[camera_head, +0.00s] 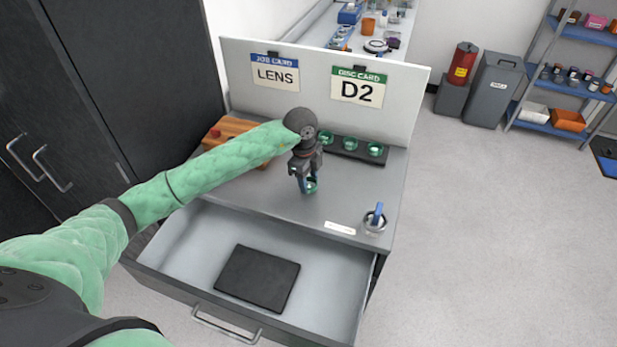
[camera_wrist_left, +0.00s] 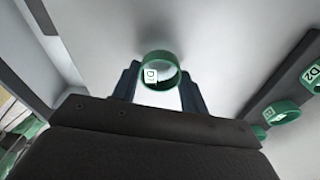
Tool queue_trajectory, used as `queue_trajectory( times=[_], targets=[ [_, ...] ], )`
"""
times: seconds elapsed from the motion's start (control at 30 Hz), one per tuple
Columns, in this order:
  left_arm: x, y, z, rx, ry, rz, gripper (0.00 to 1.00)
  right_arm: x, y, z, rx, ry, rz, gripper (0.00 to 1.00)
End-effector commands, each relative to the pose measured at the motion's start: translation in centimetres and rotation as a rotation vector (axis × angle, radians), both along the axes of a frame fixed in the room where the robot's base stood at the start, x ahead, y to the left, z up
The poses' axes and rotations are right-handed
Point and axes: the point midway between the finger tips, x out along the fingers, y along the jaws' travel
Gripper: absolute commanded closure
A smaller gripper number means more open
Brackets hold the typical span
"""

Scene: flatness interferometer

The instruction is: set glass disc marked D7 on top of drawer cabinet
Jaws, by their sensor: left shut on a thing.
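The drawer cabinet (camera_head: 250,205) has a grey top and a pulled-out drawer. My left gripper (camera_head: 306,184) is over the front half of that top, fingers pointing down. It is shut on a green-rimmed glass disc (camera_head: 311,187). In the left wrist view the disc (camera_wrist_left: 160,71) sits between the two fingertips (camera_wrist_left: 158,88); its white label starts with D, but the digit is hard to read. I cannot tell whether the disc touches the top. My right gripper is not in view.
A black rack (camera_head: 342,149) with several green-rimmed discs stands at the back right; one in the wrist view is marked D2 (camera_wrist_left: 311,75). A metal dish with a blue-handled item (camera_head: 376,219) is at the front right. The open drawer (camera_head: 200,240) holds a black mat (camera_head: 257,278). A card board (camera_head: 400,95) stands behind.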

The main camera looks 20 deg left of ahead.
Motion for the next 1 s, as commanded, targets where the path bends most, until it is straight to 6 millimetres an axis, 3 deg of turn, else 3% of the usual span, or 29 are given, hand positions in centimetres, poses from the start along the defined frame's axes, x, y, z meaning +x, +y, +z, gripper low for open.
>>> queue_trajectory(
  times=[0.53, 0.57, 0.67, 1.0],
  targets=[
    [-0.03, 0.02, -1.04, 0.0, 0.001, 0.0, 0.79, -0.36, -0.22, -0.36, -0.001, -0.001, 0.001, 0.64],
    [-0.02, 0.02, -0.98, 0.0, 0.001, -0.001, 0.52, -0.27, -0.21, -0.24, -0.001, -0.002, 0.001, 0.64],
    [-0.03, 0.02, -0.96, 0.001, 0.001, 0.0, 0.34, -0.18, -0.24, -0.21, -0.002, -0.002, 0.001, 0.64],
    [-0.02, 0.02, -0.71, 0.001, 0.0, 0.0, 0.34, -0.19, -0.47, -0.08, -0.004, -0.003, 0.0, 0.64]
  ],
)
